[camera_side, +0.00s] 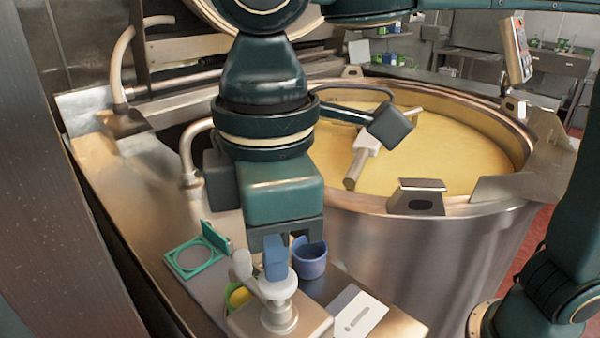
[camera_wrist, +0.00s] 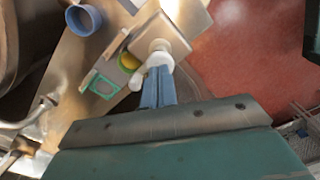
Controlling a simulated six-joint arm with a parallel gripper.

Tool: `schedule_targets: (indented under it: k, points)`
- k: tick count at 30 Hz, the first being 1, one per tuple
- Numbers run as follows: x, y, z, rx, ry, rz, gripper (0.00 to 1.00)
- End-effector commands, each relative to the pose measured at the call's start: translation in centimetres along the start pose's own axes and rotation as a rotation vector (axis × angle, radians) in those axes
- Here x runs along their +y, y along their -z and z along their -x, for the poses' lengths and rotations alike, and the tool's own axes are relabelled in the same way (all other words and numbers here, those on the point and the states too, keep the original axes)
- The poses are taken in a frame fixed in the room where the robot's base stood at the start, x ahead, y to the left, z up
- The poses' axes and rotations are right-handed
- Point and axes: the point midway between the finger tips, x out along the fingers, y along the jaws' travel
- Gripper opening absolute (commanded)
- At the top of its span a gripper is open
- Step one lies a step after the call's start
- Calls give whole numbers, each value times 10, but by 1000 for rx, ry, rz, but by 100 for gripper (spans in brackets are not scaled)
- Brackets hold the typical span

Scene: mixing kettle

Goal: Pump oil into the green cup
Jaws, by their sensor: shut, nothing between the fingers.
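The pump dispenser (camera_side: 279,317) has a white head with a side spout and stands on a metal block on the ledge. In the wrist view its white head (camera_wrist: 158,52) is just beyond my fingertips. My gripper (camera_side: 276,272) has blue fingers pointing down, shut and empty, at the top of the pump head; I cannot tell whether they touch it. The fingers also show in the wrist view (camera_wrist: 159,72). A green-rimmed cup with yellow inside (camera_side: 239,297) sits behind the pump under its spout, mostly hidden in the side view. It shows more in the wrist view (camera_wrist: 128,62).
A blue cup (camera_side: 311,262) stands close behind my gripper. A green square holder with a ring (camera_side: 194,257) lies to the left. A white card (camera_side: 354,313) lies right of the pump. The large kettle (camera_side: 440,245) of yellow liquid fills the back.

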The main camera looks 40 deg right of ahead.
Motion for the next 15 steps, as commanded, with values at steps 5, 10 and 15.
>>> schedule_targets:
  k: [5, 10, 15]
  points:
    - [0, 0, -6, -1, 0, 0, 0]
    - [0, 0, -12, -1, 0, 0, 0]
    - [0, 0, -17, -2, 0, 0, 0]
